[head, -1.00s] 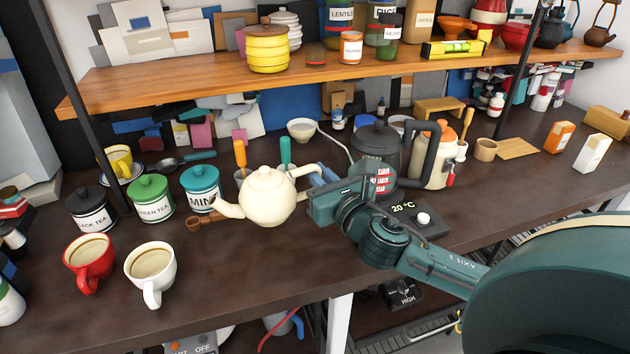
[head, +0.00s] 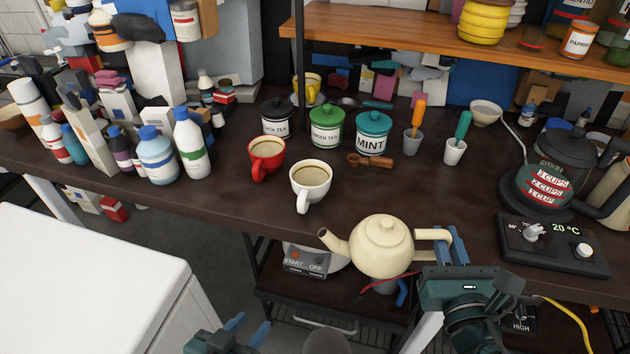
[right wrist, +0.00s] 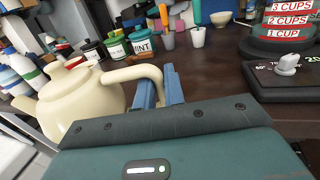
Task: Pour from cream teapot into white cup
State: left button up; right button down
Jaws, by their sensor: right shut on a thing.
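The cream teapot (head: 381,250) hangs in the air in front of the counter's front edge, roughly upright, its spout pointing left. My right gripper (head: 446,247) is shut on its handle; the right wrist view shows the blue fingers (right wrist: 160,88) at the handle and the teapot (right wrist: 80,100) on the left. The white cup (head: 311,184) stands upright on the counter, behind and left of the spout, apart from it. Its inside looks brownish. My left gripper (head: 246,330) is low at the bottom edge, with its fingers apart and nothing between them.
A red cup (head: 266,160) stands close left of the white cup. Black, green (head: 326,126) and teal (head: 372,133) tea canisters stand behind. A wooden scoop-like tool (head: 370,161) lies near them.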

aim_at(310, 180)
jog(key=k+j+u, duration=0.1)
jog(key=k+u, duration=0.2)
jog(key=k, duration=0.2)
jog(key=l+u, duration=0.2)
jog(key=u, duration=0.7)
jog(key=k+l, duration=0.3)
jog(key=l, duration=0.1)
